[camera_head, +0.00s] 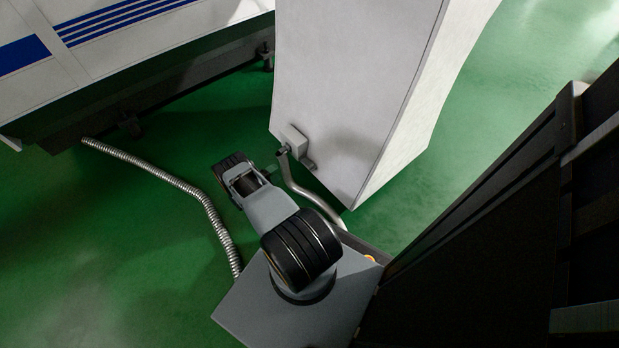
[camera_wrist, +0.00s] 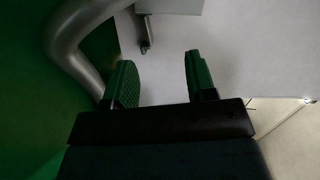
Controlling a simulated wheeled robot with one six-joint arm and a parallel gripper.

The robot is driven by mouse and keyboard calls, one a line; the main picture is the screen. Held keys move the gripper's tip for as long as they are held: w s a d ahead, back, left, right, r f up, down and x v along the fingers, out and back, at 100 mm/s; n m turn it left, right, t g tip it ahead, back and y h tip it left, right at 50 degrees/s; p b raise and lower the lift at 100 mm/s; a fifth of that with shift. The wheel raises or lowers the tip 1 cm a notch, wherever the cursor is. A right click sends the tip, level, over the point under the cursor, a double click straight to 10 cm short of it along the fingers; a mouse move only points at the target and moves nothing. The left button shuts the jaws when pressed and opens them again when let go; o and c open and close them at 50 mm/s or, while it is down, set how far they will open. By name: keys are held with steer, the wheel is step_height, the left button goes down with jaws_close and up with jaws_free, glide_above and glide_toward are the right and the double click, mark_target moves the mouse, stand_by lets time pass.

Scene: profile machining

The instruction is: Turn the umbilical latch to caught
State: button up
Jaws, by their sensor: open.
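A grey connector box (camera_head: 294,139) sits low on the face of a white cabinet (camera_head: 345,70); its lower edge also shows at the top of the wrist view (camera_wrist: 170,6). A small metal lever (camera_head: 309,163), which looks like the latch, hangs below the box. In the wrist view the lever (camera_wrist: 146,36) points down toward my gripper, with its rounded end nearest. My gripper (camera_wrist: 158,58) is open, with one green finger to each side below the lever, and nothing is between them.
A thick grey umbilical hose (camera_head: 315,200) runs from the box down beside my arm; it curves close by my left finger in the wrist view (camera_wrist: 72,45). A ribbed metal conduit (camera_head: 185,187) lies on the green floor. A white machine with blue stripes (camera_head: 110,50) stands behind left.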

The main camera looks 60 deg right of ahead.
mark_target(310, 169)
steer(key=s+f+m+g+b, duration=0.1)
steer(key=s+f+m+g, duration=0.15)
steer(key=s+f, duration=0.3)
steer(key=shift+n+h, duration=0.4)
steer(key=shift+n, duration=0.15)
steer(key=b+x, duration=0.1)
steer(key=x, duration=0.3)
steer(key=b+x, duration=0.1)
steer(key=x, duration=0.3)
steer(key=r+b+x, duration=0.1)
steer(key=x, duration=0.4)
steer(key=shift+s+a, duration=0.1)
steer(key=shift+s, duration=0.1)
steer(key=shift+c, duration=0.3)
jaws_close()
